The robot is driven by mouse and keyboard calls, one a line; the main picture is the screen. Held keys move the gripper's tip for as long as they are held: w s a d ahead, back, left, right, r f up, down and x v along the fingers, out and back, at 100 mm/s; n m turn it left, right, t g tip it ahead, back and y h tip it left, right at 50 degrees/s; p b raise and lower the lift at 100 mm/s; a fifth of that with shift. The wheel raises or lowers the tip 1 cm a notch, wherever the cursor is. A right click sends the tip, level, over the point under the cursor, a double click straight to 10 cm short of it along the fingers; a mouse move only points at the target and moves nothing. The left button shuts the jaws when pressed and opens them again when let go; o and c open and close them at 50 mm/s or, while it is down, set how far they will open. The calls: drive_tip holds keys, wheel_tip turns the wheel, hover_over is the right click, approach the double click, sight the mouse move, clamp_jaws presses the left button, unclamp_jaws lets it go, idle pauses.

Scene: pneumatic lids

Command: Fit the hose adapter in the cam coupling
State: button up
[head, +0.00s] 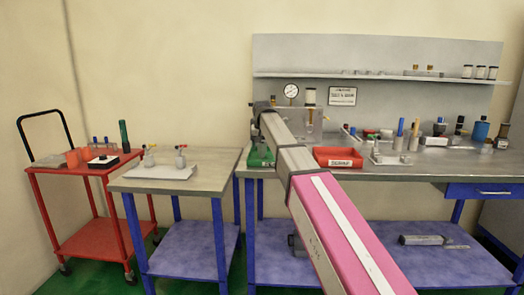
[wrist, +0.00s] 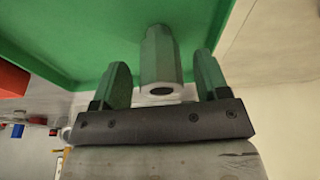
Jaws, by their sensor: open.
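A grey hexagonal piece with a dark round hole in its near end, which looks like the hose adapter (wrist: 160,55), is in the wrist view over a green tray (wrist: 90,25). My gripper (wrist: 163,78) is open, with one green finger on each side of the grey piece. Gaps show between the piece and both fingers. In the head view my arm hides the gripper and the piece, and part of the green tray (head: 258,160) shows on the bench. I cannot tell for sure which fitting is the cam coupling; a small fixture on a pale plate (head: 390,160) stands right of the red bin.
A red bin (head: 338,157) sits beside the green tray on the long bench (head: 400,173). Bottles and tools crowd the bench's right side. A smaller table (head: 210,165) holds a white plate with two small fittings. A red cart (head: 85,215) stands at the far left.

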sight(262, 143)
drive_tip(key=c, duration=0.9)
drive_tip(key=shift+r, duration=0.1)
drive_tip(key=shift+w+v, duration=0.2)
drive_tip(key=shift+v, duration=0.6)
drive_tip(key=shift+w+v, duration=0.2)
drive_tip(key=shift+v, duration=0.6)
drive_tip(key=shift+w+v, duration=0.15)
drive_tip(key=shift+v, duration=0.65)
drive_tip(key=shift+r, duration=0.15)
